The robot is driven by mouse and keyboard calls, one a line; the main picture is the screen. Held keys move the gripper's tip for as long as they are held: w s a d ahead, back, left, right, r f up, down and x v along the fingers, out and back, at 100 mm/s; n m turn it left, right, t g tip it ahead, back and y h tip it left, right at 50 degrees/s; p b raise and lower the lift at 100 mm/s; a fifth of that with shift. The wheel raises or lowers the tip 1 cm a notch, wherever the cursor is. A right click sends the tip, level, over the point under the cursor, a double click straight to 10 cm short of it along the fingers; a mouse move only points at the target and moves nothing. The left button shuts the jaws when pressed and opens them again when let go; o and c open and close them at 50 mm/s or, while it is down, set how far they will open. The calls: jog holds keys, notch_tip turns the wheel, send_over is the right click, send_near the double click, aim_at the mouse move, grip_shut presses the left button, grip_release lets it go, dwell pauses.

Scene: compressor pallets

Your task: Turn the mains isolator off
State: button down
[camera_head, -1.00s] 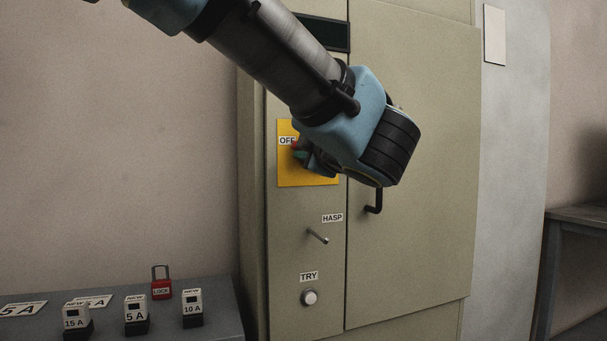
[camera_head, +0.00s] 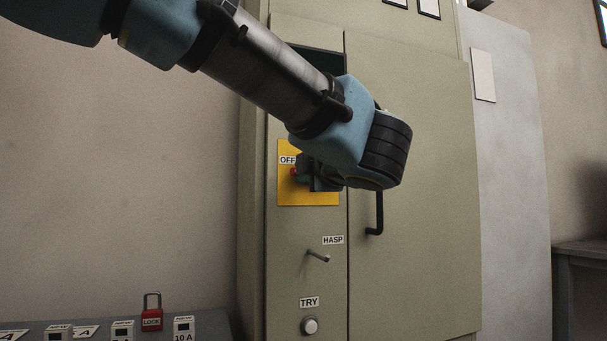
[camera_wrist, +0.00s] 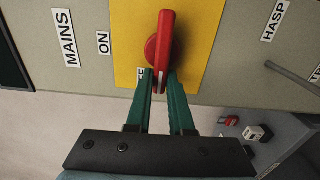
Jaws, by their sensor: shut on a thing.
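The mains isolator is a red handle (camera_wrist: 165,45) on a yellow plate (camera_wrist: 200,30) on the cabinet front. In the wrist view the handle runs roughly up and down the picture, its lower end between the green fingers of my gripper (camera_wrist: 161,84). An ON label (camera_wrist: 103,42) and a MAINS label (camera_wrist: 66,38) stand left of the plate. A label beside the left finger is partly hidden. In the head view my gripper (camera_head: 304,178) is at the yellow plate (camera_head: 308,197) and hides most of the handle. The OFF label (camera_head: 287,160) shows at the plate's upper left.
The HASP peg (camera_head: 318,257) and TRY button (camera_head: 310,325) stick out below the plate. A black door handle (camera_head: 378,215) is close to the right of my wrist. A red padlock (camera_head: 152,318) and several fuse blocks (camera_head: 184,328) stand on the bench at lower left.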

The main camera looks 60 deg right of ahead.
jog(key=shift+f, duration=0.1)
jog(key=c, duration=0.8)
grip_release()
jog(key=v, duration=1)
jog(key=shift+s+a+b, duration=0.2)
jog(key=shift+s+b, duration=0.15)
